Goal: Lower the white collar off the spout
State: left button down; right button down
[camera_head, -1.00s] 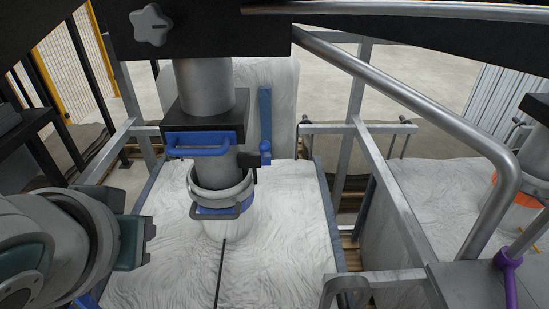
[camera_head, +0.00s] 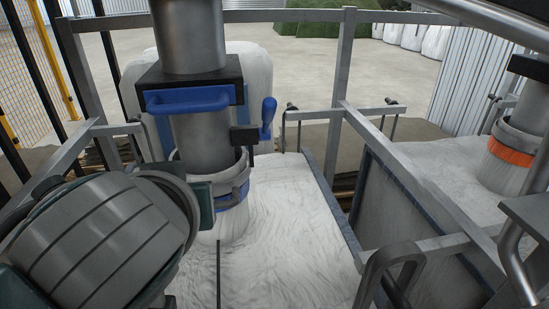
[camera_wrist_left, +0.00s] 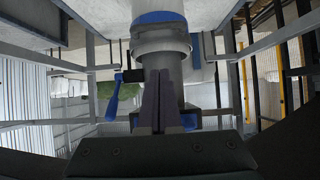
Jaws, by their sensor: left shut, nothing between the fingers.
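The grey metal spout (camera_head: 201,135) hangs down into the neck of a big white bag. The white collar (camera_head: 226,226) surrounds its lower end, with a grey clamp ring and blue band (camera_head: 236,190) around it. In the left wrist view, the spout (camera_wrist_left: 162,62) lies behind the fingers and the ring (camera_wrist_left: 160,42) is just above the tips. My left gripper (camera_head: 207,203) is at the left side of the collar, shut and empty. Its fingers (camera_wrist_left: 162,78) are together; I cannot tell whether they touch the ring. My arm hides the collar's left side. My right gripper is out of view.
A blue handle (camera_head: 190,99) and a blue lever (camera_head: 267,118) sit on the spout's black block. Grey metal frame bars (camera_head: 343,75) stand behind and to the right. Another spout with an orange band (camera_head: 510,152) is at the right.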

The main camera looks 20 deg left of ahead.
pick_arm(q)
jog(key=s+d+f+b+x, duration=0.1)
jog(key=f+b+x, duration=0.1)
jog(key=x, duration=1)
jog(key=shift+w+a+f, duration=0.15)
jog(key=shift+a+f, duration=0.1)
jog(key=shift+f, duration=0.1)
notch_tip(320, 180, down, 12)
jog(key=b, duration=1.2)
